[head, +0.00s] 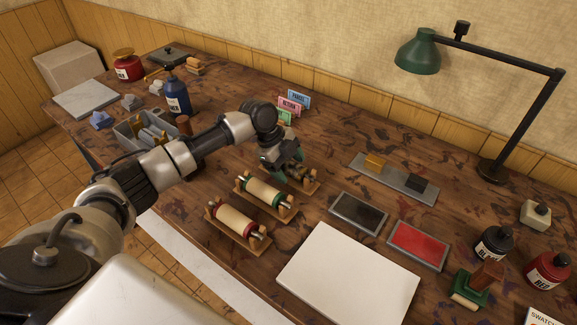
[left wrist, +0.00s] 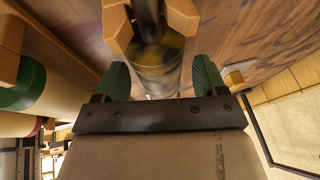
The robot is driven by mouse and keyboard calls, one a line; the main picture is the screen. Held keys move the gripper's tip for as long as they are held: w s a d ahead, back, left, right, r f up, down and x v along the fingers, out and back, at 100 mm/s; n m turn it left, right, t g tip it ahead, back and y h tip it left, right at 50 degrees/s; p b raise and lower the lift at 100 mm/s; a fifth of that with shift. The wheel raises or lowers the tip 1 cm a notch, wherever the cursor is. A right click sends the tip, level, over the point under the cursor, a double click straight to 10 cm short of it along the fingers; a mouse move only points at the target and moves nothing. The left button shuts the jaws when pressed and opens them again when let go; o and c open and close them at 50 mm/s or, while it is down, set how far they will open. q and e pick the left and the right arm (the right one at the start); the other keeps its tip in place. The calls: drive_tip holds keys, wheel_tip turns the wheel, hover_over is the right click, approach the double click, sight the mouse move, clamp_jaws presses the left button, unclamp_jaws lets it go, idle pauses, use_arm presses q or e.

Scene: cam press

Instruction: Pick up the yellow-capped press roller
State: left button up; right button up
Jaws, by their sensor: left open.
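My left gripper (head: 285,165) is open over the farthest of three rollers in wooden cradles. That roller (head: 302,177) is mostly hidden by the gripper in the head view. In the left wrist view a dull yellow-brown roller part (left wrist: 158,65) with a dark shaft lies between the two green fingers of the gripper (left wrist: 161,80). I cannot tell whether the fingers touch it. Its cap colour is unclear in the head view. The green-capped roller (head: 264,190) and the red-capped roller (head: 235,221) rest in nearer cradles. My right gripper is not in view.
A white board (head: 348,280), a dark ink pad (head: 358,213) and a red ink pad (head: 418,244) lie to the right. Small coloured cards (head: 291,105) stand behind the gripper. A grey tray (head: 131,131) and a blue bottle (head: 177,95) stand to the left.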

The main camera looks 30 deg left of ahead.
use_arm(q)
drive_tip(key=shift+f, duration=0.2)
idle(0.3)
drive_tip(key=c, duration=1.2)
